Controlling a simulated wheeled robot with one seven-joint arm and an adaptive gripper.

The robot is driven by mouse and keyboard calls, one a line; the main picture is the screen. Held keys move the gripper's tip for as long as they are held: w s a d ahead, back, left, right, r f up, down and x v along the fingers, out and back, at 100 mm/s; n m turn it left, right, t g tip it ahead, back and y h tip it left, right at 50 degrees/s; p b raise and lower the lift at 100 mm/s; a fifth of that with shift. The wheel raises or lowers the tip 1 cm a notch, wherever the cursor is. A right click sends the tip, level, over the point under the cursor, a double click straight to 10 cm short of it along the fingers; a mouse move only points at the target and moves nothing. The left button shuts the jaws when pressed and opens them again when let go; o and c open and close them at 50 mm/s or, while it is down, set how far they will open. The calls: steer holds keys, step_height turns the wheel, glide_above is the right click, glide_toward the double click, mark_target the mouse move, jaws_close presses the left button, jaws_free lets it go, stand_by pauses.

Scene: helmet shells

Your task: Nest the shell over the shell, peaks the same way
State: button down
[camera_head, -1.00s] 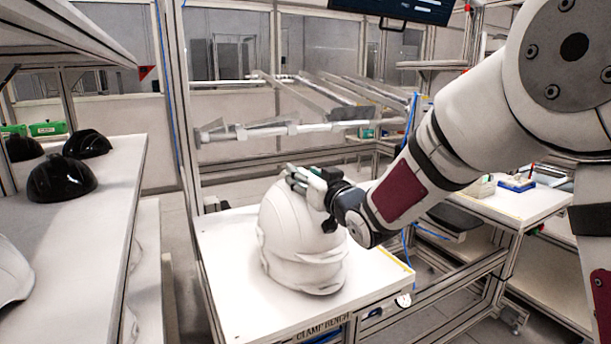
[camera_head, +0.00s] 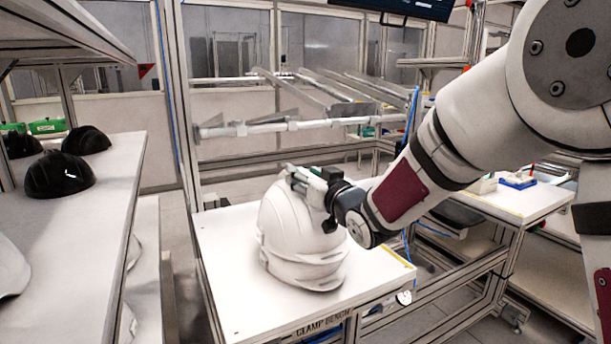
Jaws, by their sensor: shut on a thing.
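A white helmet shell (camera_head: 282,222) sits dome up on the clamp bench, over a second white shell (camera_head: 305,277). Only the lower band and rim of the second shell show beneath it. The two rims look stacked closely and about level. Both edges jut out a little towards the front right, but I cannot clearly tell where the peaks point. My gripper (camera_head: 308,180) reaches in from the right and is shut on the upper shell near its top right side. The far finger contact is partly hidden.
The clamp bench (camera_head: 240,300) has bare top around the shells. On the left, a shelf table (camera_head: 95,215) holds black shells (camera_head: 60,174) and a white shell (camera_head: 10,267) at the picture's edge. A metal frame post (camera_head: 180,120) stands behind the bench's left side.

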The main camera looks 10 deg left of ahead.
steer(key=shift+f+b, duration=1.1)
steer(key=shift+b, duration=0.05)
steer(key=c, duration=0.8)
jaws_free()
steer(key=shift+f, duration=0.1)
steer(key=v, duration=1.2)
